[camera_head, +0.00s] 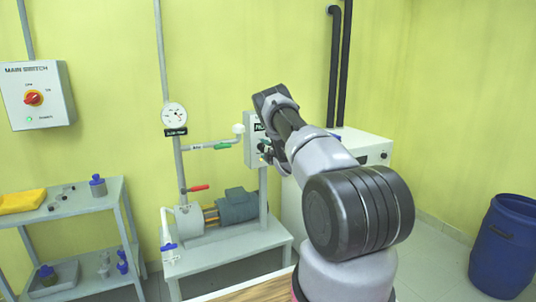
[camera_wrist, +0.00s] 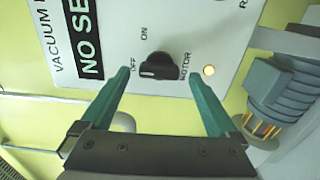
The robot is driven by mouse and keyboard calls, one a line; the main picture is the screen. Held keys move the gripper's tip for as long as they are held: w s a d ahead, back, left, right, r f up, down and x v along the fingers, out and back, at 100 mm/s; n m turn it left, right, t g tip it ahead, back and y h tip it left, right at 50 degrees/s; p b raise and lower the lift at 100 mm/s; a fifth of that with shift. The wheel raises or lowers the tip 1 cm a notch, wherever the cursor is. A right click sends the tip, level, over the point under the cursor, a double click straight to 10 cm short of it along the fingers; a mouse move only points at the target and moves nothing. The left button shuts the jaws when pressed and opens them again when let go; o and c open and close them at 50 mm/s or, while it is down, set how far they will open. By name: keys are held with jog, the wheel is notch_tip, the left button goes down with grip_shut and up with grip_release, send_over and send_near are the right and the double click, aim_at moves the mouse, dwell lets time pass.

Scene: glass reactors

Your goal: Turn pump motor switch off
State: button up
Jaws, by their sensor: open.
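The pump motor switch is a black rotary knob (camera_wrist: 158,66) on a white panel, best seen in the wrist view. ON and OFF are printed beside it, with MOTOR at its right. I cannot tell for sure which mark the knob points to. My gripper (camera_wrist: 159,74) is open, with one green finger on each side of the knob; contact cannot be told. In the head view, my gripper (camera_head: 266,150) is at the white switch box (camera_head: 251,130), and my arm hides part of the box and the knob.
The pump motor (camera_head: 238,206) sits on a grey stand (camera_head: 215,259) below the box. A white cabinet (camera_head: 365,148) stands behind my arm. A MAIN SWITCH box (camera_head: 55,112) hangs at the left, and a blue barrel (camera_head: 507,245) stands at the right.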

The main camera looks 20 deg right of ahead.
jog(key=s, duration=0.9)
jog(key=shift+s+d, duration=0.15)
jog(key=shift+s, duration=0.1)
notch_tip(320, 180, up, 18)
jog(key=s+m+g+h, duration=0.15)
jog(key=m+h, duration=0.25)
jog(key=m, duration=0.5)
jog(key=s+a+r+m+g, duration=0.3)
jog(key=s+a+r+m, duration=0.3)
jog(key=s+r, duration=0.45)
jog(key=s+a+r+m+g+y, duration=0.15)
jog(key=s+a+r, duration=0.3)
jog(key=s, duration=0.45)
jog(key=s+a+r+m+g+y, duration=0.1)
jog(key=s+a+r+m+g, duration=0.15)
jog(key=s+a, duration=0.5)
jog(key=s+a+f+m+g+y, duration=0.1)
jog(key=s+a+m, duration=0.1)
jog(key=s, duration=0.9)
jog(key=s+a+f+m+g+y, duration=0.1)
jog(key=s+a, duration=0.4)
jog(key=s, duration=0.6)
jog(key=shift+s+a+m+y, duration=0.15)
jog(key=shift+a+m+y, duration=0.15)
jog(key=shift+m+y, duration=0.15)
